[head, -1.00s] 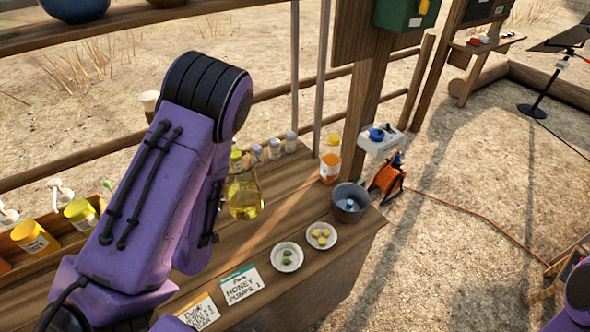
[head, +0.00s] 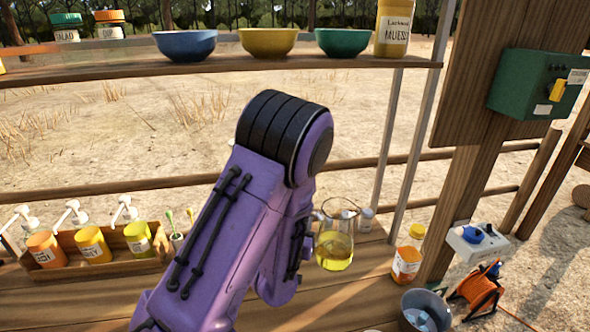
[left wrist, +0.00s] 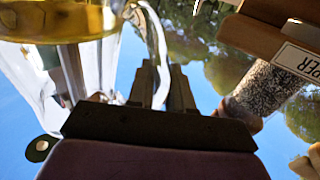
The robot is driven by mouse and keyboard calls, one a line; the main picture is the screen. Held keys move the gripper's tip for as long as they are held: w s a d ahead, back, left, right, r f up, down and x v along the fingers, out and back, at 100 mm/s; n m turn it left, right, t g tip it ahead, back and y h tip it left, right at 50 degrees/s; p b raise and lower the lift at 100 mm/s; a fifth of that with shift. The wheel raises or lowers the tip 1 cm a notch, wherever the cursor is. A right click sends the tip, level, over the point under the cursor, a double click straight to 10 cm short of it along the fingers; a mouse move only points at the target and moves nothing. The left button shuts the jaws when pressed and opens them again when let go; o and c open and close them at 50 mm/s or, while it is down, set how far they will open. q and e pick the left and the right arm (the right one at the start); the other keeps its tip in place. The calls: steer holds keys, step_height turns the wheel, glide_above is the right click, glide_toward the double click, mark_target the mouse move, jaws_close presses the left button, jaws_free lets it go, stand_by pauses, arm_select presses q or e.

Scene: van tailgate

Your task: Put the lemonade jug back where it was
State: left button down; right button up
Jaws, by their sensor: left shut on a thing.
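The lemonade jug (head: 336,248) is clear glass with yellow liquid in its lower part. It stands out upright just right of my left arm in the head view, over the wooden counter. Whether its base touches the counter is unclear. My left gripper (left wrist: 165,85) is shut on the jug's handle in the left wrist view, with the jug's glass body (left wrist: 90,60) at upper left. In the head view my purple forearm mostly hides this gripper. My right gripper is out of view.
A wooden condiment box (head: 95,262) with pump bottles stands left on the counter. An orange-labelled bottle (head: 407,258) and a metal bucket (head: 425,310) are to the right. A shelf (head: 230,66) with bowls runs above. A pepper container (left wrist: 268,88) shows in the wrist view.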

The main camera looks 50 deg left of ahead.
arm_select(q)
steer(key=w+f+b, duration=0.6)
steer(key=w+f, duration=0.4)
steer(key=f, duration=0.1)
steer(key=shift+a, duration=0.4)
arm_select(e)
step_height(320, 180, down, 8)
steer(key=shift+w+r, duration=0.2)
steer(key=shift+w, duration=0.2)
arm_select(q)
steer(key=shift+w+d+f, duration=0.1)
steer(key=shift+f, duration=0.05)
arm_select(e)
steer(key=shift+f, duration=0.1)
arm_select(q)
steer(key=c, duration=1)
jaws_free()
